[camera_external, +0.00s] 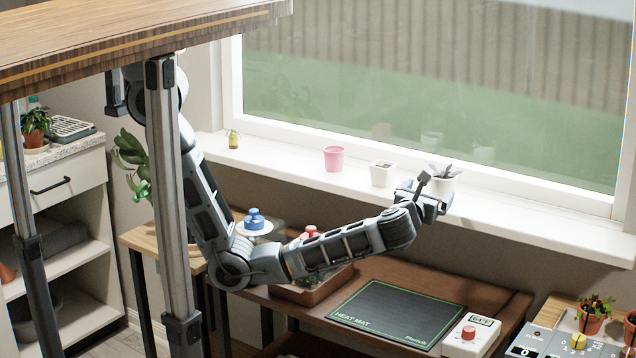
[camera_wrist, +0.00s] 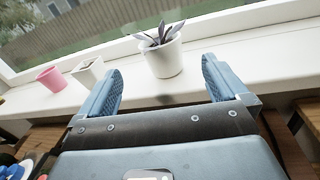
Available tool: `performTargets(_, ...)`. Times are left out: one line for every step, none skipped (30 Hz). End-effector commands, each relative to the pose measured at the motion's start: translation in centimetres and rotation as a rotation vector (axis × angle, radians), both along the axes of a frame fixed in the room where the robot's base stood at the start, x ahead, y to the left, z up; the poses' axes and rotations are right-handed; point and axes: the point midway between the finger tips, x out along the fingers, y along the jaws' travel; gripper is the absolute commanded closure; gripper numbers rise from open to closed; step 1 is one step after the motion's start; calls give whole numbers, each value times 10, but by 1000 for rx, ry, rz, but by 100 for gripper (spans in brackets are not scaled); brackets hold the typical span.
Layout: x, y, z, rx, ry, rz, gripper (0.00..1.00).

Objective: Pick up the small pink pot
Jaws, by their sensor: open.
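The small pink pot (camera_external: 334,159) stands upright on the white windowsill, left of two white pots. It also shows at the far left of the wrist view (camera_wrist: 52,78), outside the jaws. My gripper (camera_external: 432,188) is open and empty, near the front of the sill and well to the right of the pink pot. In the wrist view, the two blue fingers (camera_wrist: 163,84) stand wide apart, with a white pot holding a purple-leaved plant (camera_wrist: 162,56) beyond and between them. The fingers do not visibly touch that pot.
A small white pot (camera_external: 382,173) stands between the pink pot and the plant pot. The window is close behind. A heat mat (camera_external: 385,312) lies on the bench below. A wooden top (camera_external: 120,40) overhangs upper left.

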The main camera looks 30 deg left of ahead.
Motion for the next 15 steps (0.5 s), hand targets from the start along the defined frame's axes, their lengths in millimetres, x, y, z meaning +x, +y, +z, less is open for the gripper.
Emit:
performTargets(0,0,0,0,0,0,0)
performTargets(0,0,0,0,0,0,0)
performTargets(0,0,0,0,0,0,0)
performTargets(0,0,0,0,0,0,2)
performTargets(0,0,0,0,0,0,5)
performTargets(0,0,0,0,0,0,7)
performTargets(0,0,0,0,0,0,7)
performTargets(0,0,0,0,0,0,7)
performTargets(0,0,0,0,0,0,7)
performTargets(0,0,0,0,0,0,7)
performTargets(0,0,0,0,0,0,7)
performTargets(0,0,0,0,0,0,7)
performTargets(0,0,2,-1,0,0,7)
performTargets(0,0,4,-2,-1,0,7)
performTargets(0,0,10,-3,-1,1,7)
